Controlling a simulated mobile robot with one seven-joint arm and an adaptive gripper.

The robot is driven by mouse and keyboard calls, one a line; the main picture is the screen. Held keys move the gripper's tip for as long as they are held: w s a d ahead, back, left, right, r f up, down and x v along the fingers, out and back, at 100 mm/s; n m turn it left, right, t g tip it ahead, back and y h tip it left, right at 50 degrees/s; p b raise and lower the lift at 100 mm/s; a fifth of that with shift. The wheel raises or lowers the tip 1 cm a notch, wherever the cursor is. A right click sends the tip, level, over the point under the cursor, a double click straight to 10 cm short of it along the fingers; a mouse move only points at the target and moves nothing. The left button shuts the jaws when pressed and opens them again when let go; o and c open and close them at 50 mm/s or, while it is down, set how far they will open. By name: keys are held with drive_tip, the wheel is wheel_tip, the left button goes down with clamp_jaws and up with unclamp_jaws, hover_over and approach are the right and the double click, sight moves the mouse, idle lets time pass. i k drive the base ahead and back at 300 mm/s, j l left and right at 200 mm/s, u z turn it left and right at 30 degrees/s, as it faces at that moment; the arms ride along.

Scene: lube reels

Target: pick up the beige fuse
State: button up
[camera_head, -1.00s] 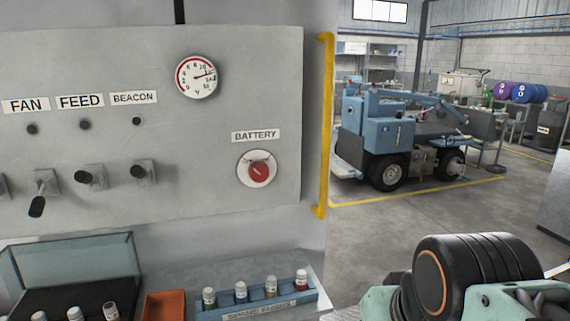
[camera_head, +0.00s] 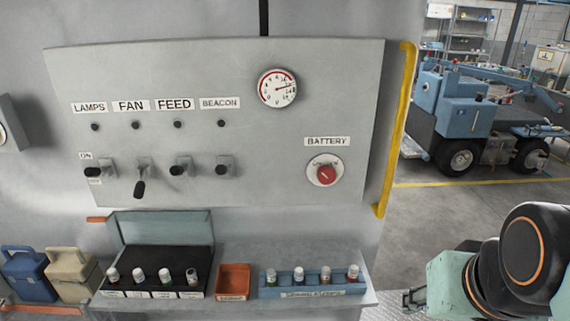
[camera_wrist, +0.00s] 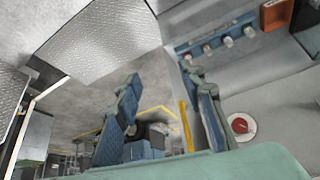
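The beige fuse (camera_head: 325,274) stands in the blue rack (camera_head: 310,290) on the shelf below the switch panel. It is third from the left, between a blue-banded fuse (camera_head: 298,276) and a red one (camera_head: 352,272). In the wrist view the rack (camera_wrist: 222,30) shows at the upper right, with small fuse tops; the third from the orange bin appears to be the beige one (camera_wrist: 207,49). My gripper (camera_wrist: 160,76) is open, with nothing between its fingers, and is apart from the rack. The head view does not show its fingers.
An orange bin (camera_head: 233,282) sits between box and rack. The panel (camera_head: 215,100) with levers and a red battery knob (camera_head: 326,175) rises behind. A yellow rail (camera_head: 395,130) stands at right.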

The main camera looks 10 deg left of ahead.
sight(191, 273)
drive_tip(key=u, duration=1.8)
